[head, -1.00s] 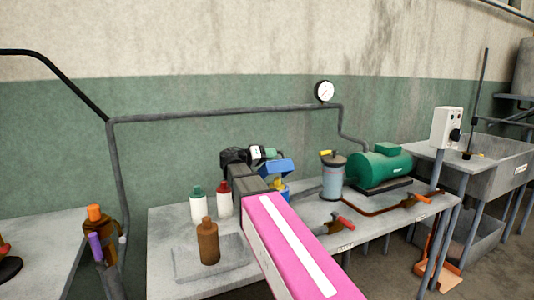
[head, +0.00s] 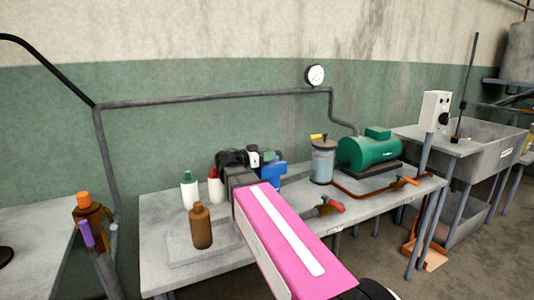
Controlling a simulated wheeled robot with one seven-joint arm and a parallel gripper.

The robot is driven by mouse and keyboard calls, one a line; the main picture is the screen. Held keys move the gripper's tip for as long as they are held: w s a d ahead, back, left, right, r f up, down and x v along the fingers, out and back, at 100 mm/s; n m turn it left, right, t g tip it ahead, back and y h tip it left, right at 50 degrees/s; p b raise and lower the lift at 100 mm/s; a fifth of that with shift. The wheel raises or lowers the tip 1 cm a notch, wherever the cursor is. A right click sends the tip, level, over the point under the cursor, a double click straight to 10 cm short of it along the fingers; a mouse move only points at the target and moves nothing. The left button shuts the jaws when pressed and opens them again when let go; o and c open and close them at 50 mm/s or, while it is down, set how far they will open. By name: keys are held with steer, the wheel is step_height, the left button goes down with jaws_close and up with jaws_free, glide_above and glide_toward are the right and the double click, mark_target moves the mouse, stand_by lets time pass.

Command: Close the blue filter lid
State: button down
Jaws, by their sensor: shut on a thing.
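The blue filter (head: 272,173) stands on the grey bench beside the wall, with its lid part of the same blue block. My gripper (head: 262,158) is at the filter's upper left, reaching in from the front with my pink arm link. The fingers are small and dark in the head view. They are shut at the blue lid, but the exact contact is partly hidden by my wrist. My arm also covers the filter's lower left side. I cannot tell the lid's exact angle.
A red-capped white bottle (head: 216,186), a green-capped white bottle (head: 189,190) and a brown bottle (head: 201,227) stand close left of my arm. A clear canister (head: 322,162) and a green motor (head: 369,151) stand to the right. A red-handled valve (head: 329,206) is at the front edge.

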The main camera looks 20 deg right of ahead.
steer(key=shift+s+d, duration=0.1)
steer(key=shift+s, duration=0.15)
steer(key=c, duration=1.1)
jaws_free()
steer(key=shift+a, duration=0.6)
steer(key=a, duration=0.3)
steer(key=s+a, duration=0.1)
steer(key=a, duration=0.2)
steer(key=s+a, duration=0.1)
steer(key=a, duration=0.2)
steer(key=shift+a, duration=0.25)
steer(key=shift+f, duration=0.1)
